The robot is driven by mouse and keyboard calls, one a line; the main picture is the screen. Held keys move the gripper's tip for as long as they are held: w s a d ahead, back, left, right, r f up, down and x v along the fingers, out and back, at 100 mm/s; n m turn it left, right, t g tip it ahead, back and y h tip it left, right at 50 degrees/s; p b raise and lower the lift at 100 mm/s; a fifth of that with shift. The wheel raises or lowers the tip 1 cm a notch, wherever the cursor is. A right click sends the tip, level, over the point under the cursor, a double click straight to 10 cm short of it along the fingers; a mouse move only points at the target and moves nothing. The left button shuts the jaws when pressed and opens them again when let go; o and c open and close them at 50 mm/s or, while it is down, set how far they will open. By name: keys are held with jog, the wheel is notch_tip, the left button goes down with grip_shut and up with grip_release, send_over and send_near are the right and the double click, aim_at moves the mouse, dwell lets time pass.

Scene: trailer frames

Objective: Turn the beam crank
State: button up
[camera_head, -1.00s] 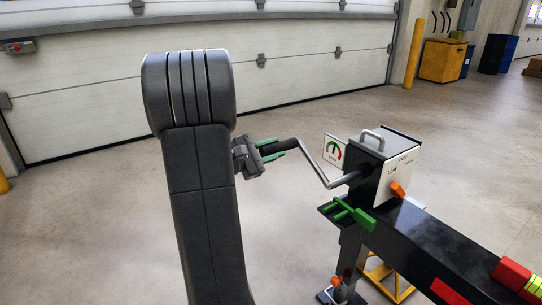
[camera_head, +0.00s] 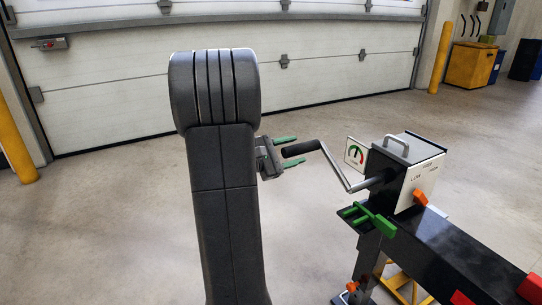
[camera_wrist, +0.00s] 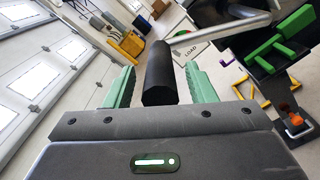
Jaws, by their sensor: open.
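The beam crank (camera_head: 335,168) is a bent grey metal rod with a black handle grip (camera_head: 301,149). It comes out of a box (camera_head: 408,170) on the end of a black beam (camera_head: 460,255). My gripper (camera_head: 296,150) is open, with green fingers pointing toward the crank. In the wrist view, the black grip (camera_wrist: 159,78) lies between the two spread green fingers (camera_wrist: 160,85), with a visible gap on each side. The crank's rod (camera_wrist: 220,32) runs off to the upper right there. My arm hides part of the gripper's base in the head view.
A gauge plate with a green and red dial (camera_head: 356,154) stands beside the crank. Yellow stand legs (camera_head: 400,284) are below. The floor left of the beam is clear.

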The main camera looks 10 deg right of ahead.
jog(key=p+v, duration=0.2)
jog(key=v, duration=1.1)
dwell(0.7)
jog(key=b+x, duration=0.2)
jog(key=x, duration=1.2)
jog(key=shift+a, duration=0.1)
